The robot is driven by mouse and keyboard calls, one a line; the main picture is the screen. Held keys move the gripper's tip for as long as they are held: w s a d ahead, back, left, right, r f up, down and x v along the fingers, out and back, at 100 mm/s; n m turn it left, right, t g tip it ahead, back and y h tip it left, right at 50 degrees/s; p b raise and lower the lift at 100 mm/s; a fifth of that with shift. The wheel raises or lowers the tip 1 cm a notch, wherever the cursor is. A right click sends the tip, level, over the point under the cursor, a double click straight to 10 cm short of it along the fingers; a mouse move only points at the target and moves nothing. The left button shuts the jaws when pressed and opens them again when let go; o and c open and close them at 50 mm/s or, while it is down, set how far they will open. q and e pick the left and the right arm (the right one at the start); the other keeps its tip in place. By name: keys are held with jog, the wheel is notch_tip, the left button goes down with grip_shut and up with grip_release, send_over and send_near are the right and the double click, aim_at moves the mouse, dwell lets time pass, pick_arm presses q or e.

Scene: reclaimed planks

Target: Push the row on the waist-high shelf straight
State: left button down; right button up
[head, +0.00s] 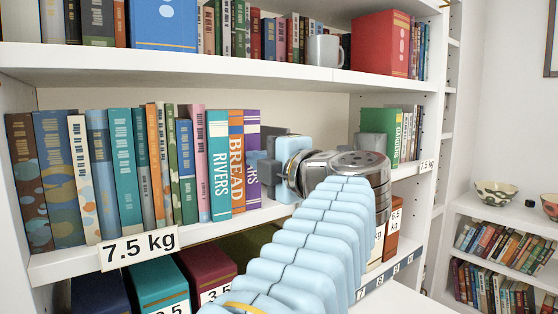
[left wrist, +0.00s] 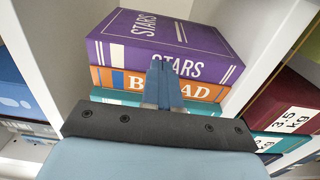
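On the waist-high shelf (head: 70,262) a row of upright books runs from a brown spotted book (head: 28,185) at the left to a purple book (head: 252,190) at the right. Beside the purple one stand the orange BREAD book (head: 236,165) and the teal RIVERS book (head: 219,170). My left gripper (head: 258,166) is at the right end of the row, close to the purple book and partly hiding it. In the left wrist view the shut fingers (left wrist: 164,85) overlap the purple STARS book (left wrist: 165,45) and the BREAD book (left wrist: 200,89); contact is unclear. My right gripper is out of view.
A green book (head: 379,130) stands farther right on this shelf, beyond a gap. The shelf above holds books, a grey mug (head: 324,50) and a red box-like volume (head: 380,44). A 7.5 kg label (head: 139,247) hangs on the front edge. Below are large labelled volumes (head: 207,270).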

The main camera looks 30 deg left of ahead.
pick_arm(q)
jog(key=shift+x, duration=0.9)
jog(key=shift+s+d, duration=0.1)
jog(key=shift+d, duration=0.05)
jog(key=shift+v, duration=1.85)
jog(key=shift+x, duration=1.3)
jog(key=v, duration=0.7)
